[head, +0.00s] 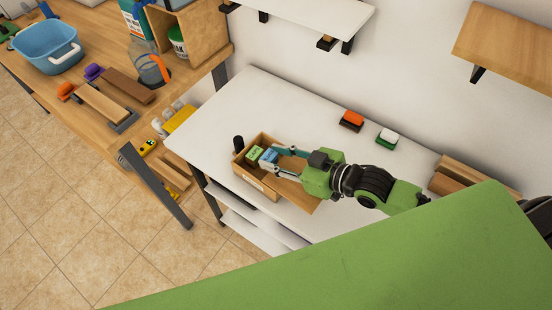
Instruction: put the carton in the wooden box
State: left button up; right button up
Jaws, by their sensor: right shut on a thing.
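The wooden box (256,186) stands on the white table, open at the top. My right gripper (272,160) reaches in from the right, its fingers over the left part of the box. It is shut on a small blue carton (269,155). A green carton (255,153) is close beside it at the box's left end. The fingers partly hide the blue carton, and I cannot tell whether it touches the box floor. The right part of the box looks empty, partly covered by my arm. My left gripper is not in view.
A small dark upright object (239,143) stands by the box's far left corner. An orange-topped brush (352,119) and a white-and-green one (387,136) lie behind my arm. Wooden pieces (462,177) lie at right. The white table's back left (255,95) is clear.

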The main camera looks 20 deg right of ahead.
jog(key=shift+f, duration=0.6)
jog(key=o, duration=1.1)
jog(key=shift+f, duration=0.1)
jog(key=shift+r, duration=0.35)
jog(key=v, duration=1)
jog(key=shift+a+r, duration=0.1)
jog(key=shift+r, duration=0.25)
jog(key=shift+v, duration=1.05)
jog(key=shift+w+r, duration=0.1)
